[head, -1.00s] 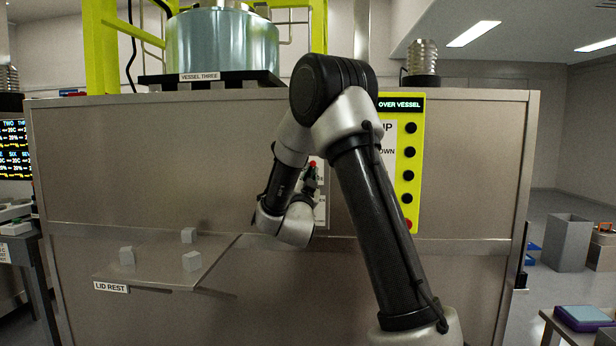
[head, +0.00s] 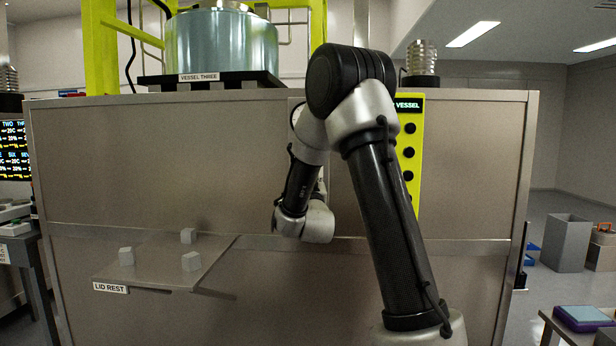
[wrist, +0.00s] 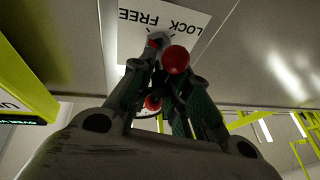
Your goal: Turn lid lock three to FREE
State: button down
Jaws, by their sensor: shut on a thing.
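The white lock label (wrist: 135,35) shows upside down at the top of the wrist view, with the words LOCK and FREE. A red ball knob (wrist: 176,59) is in front of the label, at my fingertips. My gripper (wrist: 160,80) is shut on the lid lock's handle at this knob. More red shows between and behind the fingers. The fingers hide most of the handle, so I cannot tell which word it points to. In the head view, my arm hides the gripper and the lock.
A steel cabinet front (head: 160,150) fills the head view. Vessel three (head: 222,45) stands on top. A lid rest shelf (head: 150,270) with small blocks juts out at lower left. A yellow button panel (head: 412,150) is partly behind my arm.

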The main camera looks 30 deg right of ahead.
jog(key=shift+w+a, duration=0.1)
jog(key=shift+a, duration=0.1)
jog(key=c, duration=1.5)
grip_release()
jog(key=shift+s+a+f, duration=0.15)
jog(key=shift+s+f, duration=0.1)
jog(key=shift+s, duration=0.2)
jog(key=v, duration=1.1)
